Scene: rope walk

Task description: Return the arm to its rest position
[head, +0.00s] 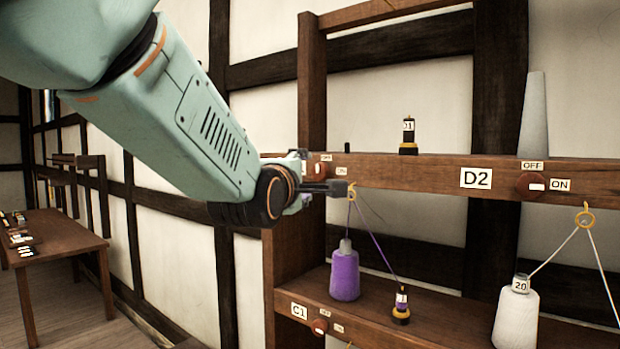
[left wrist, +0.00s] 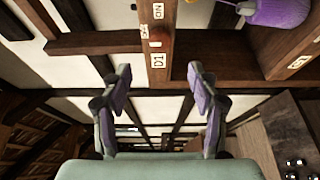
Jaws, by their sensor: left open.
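My left arm comes in from the upper left in the head view, and my left gripper (head: 325,188) is at its end, in front of the upper shelf beam near a switch and a yellow ring. In the left wrist view the two fingers of my left gripper (left wrist: 158,110) stand wide apart with nothing between them. Beyond them are the wall timbers and the beam with its red switch (left wrist: 158,37). My right gripper is in neither view.
A wooden rack carries a D2 label (head: 475,178), a red knob (head: 530,185), a purple yarn cone (head: 345,275), a small dark bobbin (head: 401,310) and a white cone (head: 515,318). Threads hang from yellow rings. A wooden table (head: 55,238) stands at the left.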

